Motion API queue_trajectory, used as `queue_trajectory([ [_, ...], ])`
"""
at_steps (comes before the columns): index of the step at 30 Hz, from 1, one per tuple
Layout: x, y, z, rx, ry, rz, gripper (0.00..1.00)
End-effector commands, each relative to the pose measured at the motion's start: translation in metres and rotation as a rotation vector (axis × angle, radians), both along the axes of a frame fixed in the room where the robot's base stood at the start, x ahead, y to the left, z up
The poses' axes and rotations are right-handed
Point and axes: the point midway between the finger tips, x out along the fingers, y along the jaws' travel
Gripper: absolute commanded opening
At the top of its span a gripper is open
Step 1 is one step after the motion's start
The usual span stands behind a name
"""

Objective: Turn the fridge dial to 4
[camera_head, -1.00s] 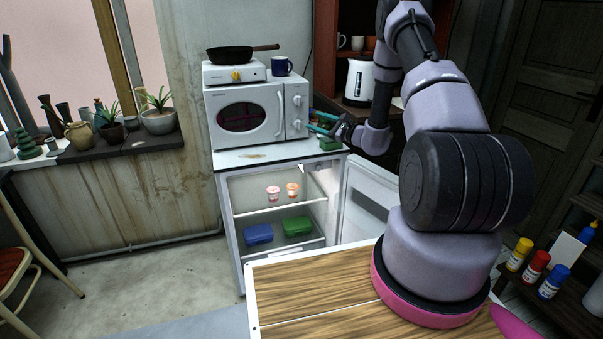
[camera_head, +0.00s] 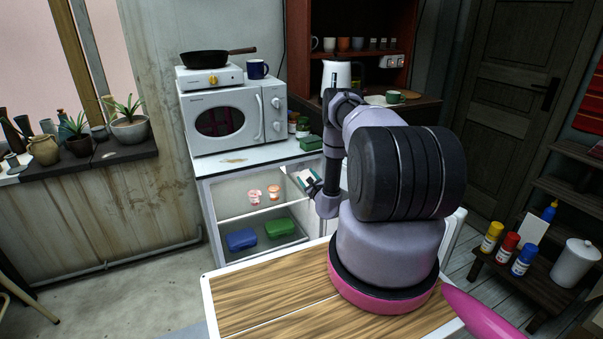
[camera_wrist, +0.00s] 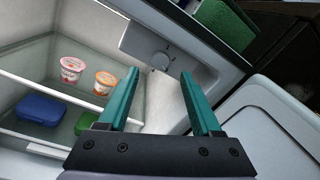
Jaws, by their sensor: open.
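The fridge dial (camera_wrist: 160,61) is a small round light-grey knob on a panel at the upper right of the fridge interior, with small marks around it that I cannot read. The open fridge (camera_head: 207,216) stands under the microwave; the dial cannot be made out in the head view. My gripper (camera_wrist: 160,78) is open, its two teal fingers pointing at the dial, one on each side of it in the wrist view. The fingers look apart from the dial, with nothing between them. In the head view my gripper (camera_head: 306,180) is at the right side of the fridge opening.
Two small cups (camera_wrist: 73,70) stand on the upper shelf. A blue container (camera_wrist: 40,110) and a green container (camera_head: 279,228) are below. The open fridge door (camera_wrist: 275,120) is at the right. A microwave (camera_head: 230,117) stands on top.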

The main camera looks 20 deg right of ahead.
Motion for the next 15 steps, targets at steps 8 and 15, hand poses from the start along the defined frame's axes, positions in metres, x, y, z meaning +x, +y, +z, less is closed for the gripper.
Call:
queue_trajectory([
  [8,0.041,-0.001,-0.001,-0.001,0.000,0.002,0.66],
  [15,0.050,-0.002,0.000,0.000,0.002,0.001,0.66],
])
